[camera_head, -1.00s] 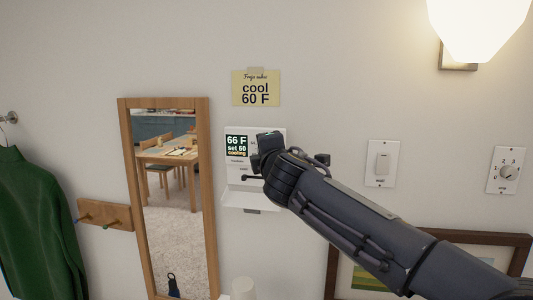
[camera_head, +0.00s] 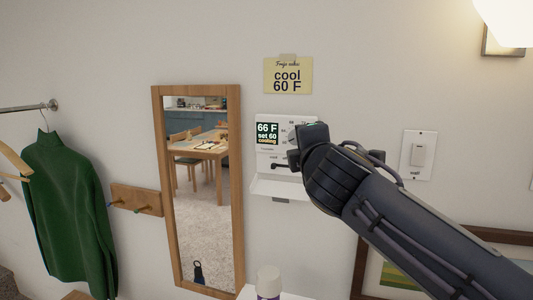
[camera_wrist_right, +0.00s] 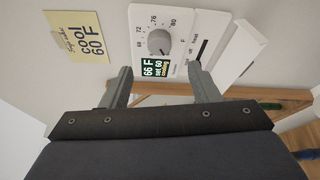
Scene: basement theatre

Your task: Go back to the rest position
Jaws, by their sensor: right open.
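My right gripper (camera_head: 303,148) reaches in from the lower right in the head view, in front of the wall thermostat. In the right wrist view its two fingers (camera_wrist_right: 160,82) stand apart with nothing between them. The thermostat (camera_head: 268,149) is a white panel whose display reads 66 F, set 60, cooling. Its round dial (camera_wrist_right: 160,42) shows beyond the fingers in the wrist view; the gripper appears apart from it. A yellow note (camera_head: 288,76) above reads cool 60 F. My left gripper is not in view.
A wood-framed mirror (camera_head: 157,190) hangs left of the thermostat, with a peg rack (camera_head: 137,199) and a green sweater (camera_head: 68,205) further left. A small ledge (camera_head: 262,189) sits below the thermostat. A switch (camera_head: 418,155) and a framed picture (camera_head: 362,270) are at right.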

